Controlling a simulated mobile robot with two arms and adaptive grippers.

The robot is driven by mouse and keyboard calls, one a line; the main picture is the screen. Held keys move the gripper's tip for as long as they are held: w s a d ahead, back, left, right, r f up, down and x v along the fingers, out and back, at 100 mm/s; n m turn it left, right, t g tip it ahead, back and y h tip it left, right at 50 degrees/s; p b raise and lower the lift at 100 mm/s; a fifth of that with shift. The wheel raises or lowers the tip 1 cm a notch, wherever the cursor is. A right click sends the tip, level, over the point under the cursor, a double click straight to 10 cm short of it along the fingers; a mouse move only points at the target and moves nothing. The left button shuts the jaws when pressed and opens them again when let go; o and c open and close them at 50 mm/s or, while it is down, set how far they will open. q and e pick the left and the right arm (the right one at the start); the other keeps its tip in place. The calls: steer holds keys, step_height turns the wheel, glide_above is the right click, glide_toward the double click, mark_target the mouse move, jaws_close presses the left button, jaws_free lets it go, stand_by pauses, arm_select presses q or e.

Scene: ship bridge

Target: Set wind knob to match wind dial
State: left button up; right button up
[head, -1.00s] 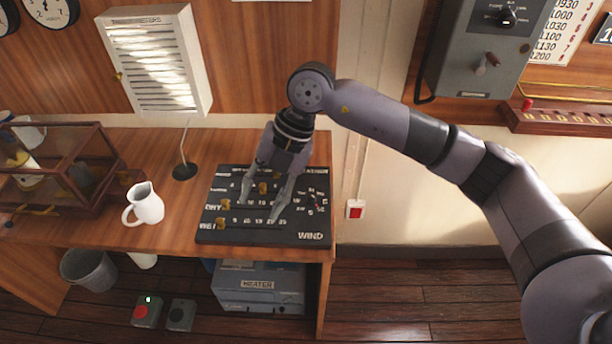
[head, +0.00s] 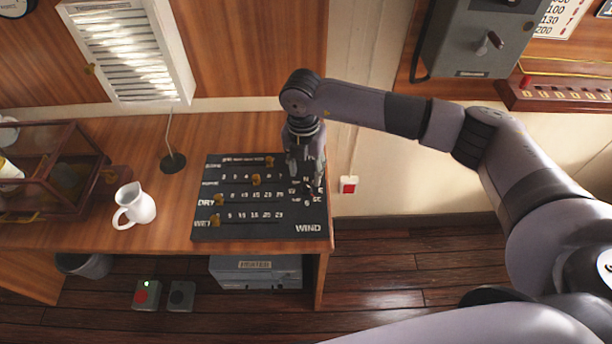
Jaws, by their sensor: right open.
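The black board (head: 262,228) lies on the wooden desk, with WIND lettered at its lower right corner. It has rows of numbers with several brass sliders. The wind knob sits in the small ring of compass letters (head: 306,203) at the board's right side; my gripper partly covers it, and its pointing cannot be made out. My right gripper (head: 305,187) is open, pointing down at this ring; whether it touches the knob cannot be told. No wind dial can be read in this view; a clock-like dial (head: 14,5) is cut off at the top left. My left gripper is not in view.
A white jug (head: 134,205) and a glass-sided wooden case (head: 45,190) stand left of the board. A thin stand (head: 172,162) rises behind it. A white louvred box (head: 128,48) hangs above.

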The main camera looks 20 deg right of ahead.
mark_target(306, 185)
step_height(306, 185, down, 4)
steer(key=shift+s+r+p, duration=0.1)
steer(key=shift+s+p, duration=0.05)
steer(key=shift+p, duration=0.25)
steer(key=shift+f, duration=0.65)
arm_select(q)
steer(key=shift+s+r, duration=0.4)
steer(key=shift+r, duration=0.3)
arm_select(e)
steer(key=shift+c, duration=0.6)
steer(key=c, duration=0.5)
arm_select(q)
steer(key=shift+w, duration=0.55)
arm_select(e)
jaws_close()
